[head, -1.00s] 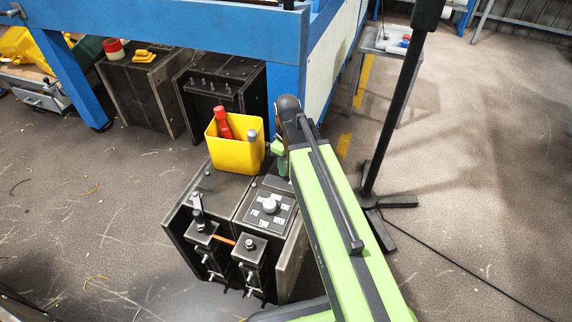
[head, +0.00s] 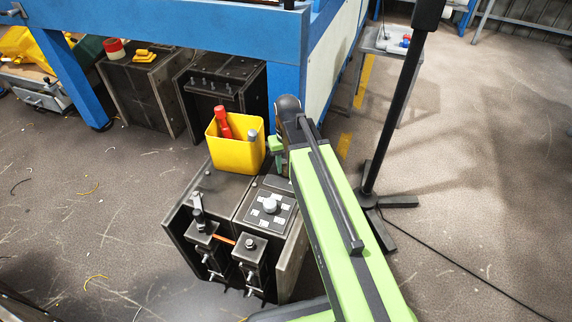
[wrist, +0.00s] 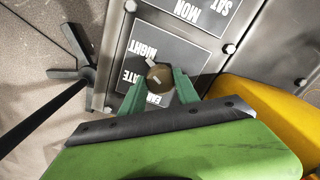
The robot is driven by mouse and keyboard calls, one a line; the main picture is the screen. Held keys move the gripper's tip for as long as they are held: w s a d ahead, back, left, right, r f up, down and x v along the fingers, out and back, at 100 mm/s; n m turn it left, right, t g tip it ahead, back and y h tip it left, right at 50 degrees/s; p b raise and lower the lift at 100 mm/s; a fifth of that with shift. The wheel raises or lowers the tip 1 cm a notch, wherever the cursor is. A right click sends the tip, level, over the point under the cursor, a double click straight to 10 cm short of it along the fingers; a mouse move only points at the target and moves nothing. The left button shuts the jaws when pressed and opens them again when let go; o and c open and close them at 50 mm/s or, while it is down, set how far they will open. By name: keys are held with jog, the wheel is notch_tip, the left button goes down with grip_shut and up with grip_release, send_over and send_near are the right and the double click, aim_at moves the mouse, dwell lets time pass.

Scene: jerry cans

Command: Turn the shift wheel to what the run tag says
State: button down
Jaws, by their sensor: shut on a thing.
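The shift wheel is a small round brass-coloured knob (wrist: 160,77) on a dark plate (wrist: 190,60) in the wrist view. The plate's white words read NIGHT, LATE and a partly covered word starting EA. A pale line crosses the knob; which word it marks I cannot tell. My gripper (wrist: 160,88) has its green fingers on both sides of the knob and is shut on it. In the head view my gripper (head: 277,150) is beyond the knobbed panel, and my arm hides most of the shift plate. I cannot make out the run tag.
A second plate with SAT and MON (wrist: 200,12) adjoins the shift plate. A yellow bin (head: 236,155) with red and grey items stands close left of my gripper. A knobbed panel (head: 283,222) lies nearer. A black stand (head: 385,130) rises to the right.

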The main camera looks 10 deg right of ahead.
aim_at(285, 167)
jog(key=shift+w, duration=0.1)
jog(key=shift+a, duration=0.15)
jog(key=c, duration=0.9)
grip_release()
notch_tip(285, 167, up, 18)
jog(key=p, duration=1.7)
jog(key=shift+f, duration=0.25)
jog(key=shift+a, duration=0.1)
